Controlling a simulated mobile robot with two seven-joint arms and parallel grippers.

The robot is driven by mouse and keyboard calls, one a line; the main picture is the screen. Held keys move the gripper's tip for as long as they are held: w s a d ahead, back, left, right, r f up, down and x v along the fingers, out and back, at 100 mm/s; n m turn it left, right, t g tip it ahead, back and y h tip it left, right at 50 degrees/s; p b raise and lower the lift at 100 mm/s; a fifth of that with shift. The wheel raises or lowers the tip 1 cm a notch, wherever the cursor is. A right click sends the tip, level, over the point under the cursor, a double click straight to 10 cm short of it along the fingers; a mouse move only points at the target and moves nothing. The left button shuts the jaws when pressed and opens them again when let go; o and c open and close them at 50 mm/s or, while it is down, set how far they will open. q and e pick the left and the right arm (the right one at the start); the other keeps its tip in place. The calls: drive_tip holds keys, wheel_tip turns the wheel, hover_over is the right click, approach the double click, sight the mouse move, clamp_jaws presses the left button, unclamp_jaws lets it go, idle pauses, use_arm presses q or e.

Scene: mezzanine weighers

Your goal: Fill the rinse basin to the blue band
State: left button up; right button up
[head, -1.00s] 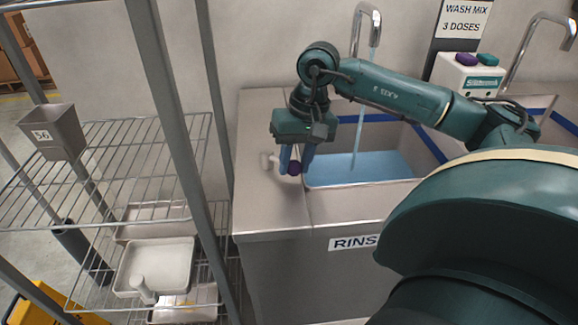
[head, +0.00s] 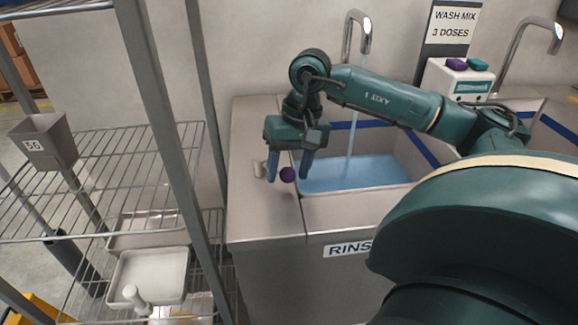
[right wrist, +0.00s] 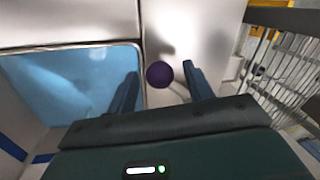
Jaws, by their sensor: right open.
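The rinse basin (head: 308,206) is a steel sink holding blue water (head: 350,175). A blue band (head: 422,148) runs along its inner walls; grey wall shows between the water surface and the band. A thin stream falls from the curved spout (head: 366,40) into the water. A round purple knob (head: 287,174) stands on the deck left of the basin; the right wrist view shows it too (right wrist: 159,74). My right gripper (head: 289,167) is open, pointing down, with its blue fingers on either side of the knob and gaps visible in the wrist view. My left gripper is out of view.
A wire shelf rack (head: 120,160) stands left, with a grey bin (head: 45,142) and white trays (head: 150,275). A dispenser (head: 460,80) with purple and green tops sits behind, below a wash mix sign (head: 454,25). Another spout (head: 525,45) stands right.

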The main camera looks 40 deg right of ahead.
wheel_tip(320, 180, up, 13)
drive_tip(key=d+p, duration=0.1)
drive_tip(key=d, duration=0.1)
drive_tip(key=shift+s+d, duration=0.2)
drive_tip(key=shift+s, duration=0.25)
